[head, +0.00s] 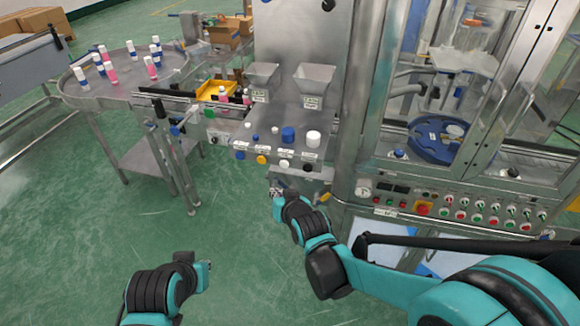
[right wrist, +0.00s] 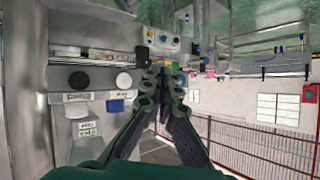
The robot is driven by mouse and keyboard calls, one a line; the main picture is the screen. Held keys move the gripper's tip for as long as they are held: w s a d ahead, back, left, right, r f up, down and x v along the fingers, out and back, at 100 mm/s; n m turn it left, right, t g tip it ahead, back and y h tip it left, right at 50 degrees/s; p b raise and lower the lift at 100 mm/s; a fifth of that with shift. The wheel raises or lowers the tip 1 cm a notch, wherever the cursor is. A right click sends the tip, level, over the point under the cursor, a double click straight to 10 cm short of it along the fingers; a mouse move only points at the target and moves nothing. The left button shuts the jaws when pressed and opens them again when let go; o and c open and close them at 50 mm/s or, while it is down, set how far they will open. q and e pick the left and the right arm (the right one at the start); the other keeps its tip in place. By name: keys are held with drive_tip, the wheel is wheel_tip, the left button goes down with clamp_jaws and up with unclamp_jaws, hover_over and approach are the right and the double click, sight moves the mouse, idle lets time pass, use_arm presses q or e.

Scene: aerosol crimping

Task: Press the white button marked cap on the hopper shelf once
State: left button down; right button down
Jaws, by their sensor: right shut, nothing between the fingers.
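The hopper shelf (head: 262,126) has a row of buttons on its front face, with small labels above them. The white button (head: 284,164) sits between a yellow button (head: 261,159) and a black button (head: 308,168); its label is too small to read. In the upside-down right wrist view the white button (right wrist: 123,80) is left of the fingertips, beside the black one (right wrist: 78,80). My right gripper (head: 277,191) is shut and empty, in front of and below the button row; its fingers (right wrist: 163,72) also show in the wrist view.
A blue button (head: 240,155) is at the row's left end. Blue and white caps (head: 313,138) stand on the shelf below two metal hoppers (head: 314,78). A control panel (head: 440,205) adjoins at right. A round table with bottles (head: 125,85) is at left. Green floor is clear between.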

sight(285, 163)
drive_tip(key=shift+w+a, duration=0.1)
drive_tip(key=shift+a, duration=0.25)
drive_tip(key=w+d, duration=0.2)
drive_tip(key=w, duration=0.6)
drive_tip(key=shift+w+d, duration=0.2)
drive_tip(key=shift+d, duration=0.15)
drive_tip(key=shift+w+d, duration=0.1)
drive_tip(key=shift+w, duration=0.05)
idle(1.3)
drive_tip(key=shift+w+b, duration=0.25)
drive_tip(key=shift+b, duration=0.05)
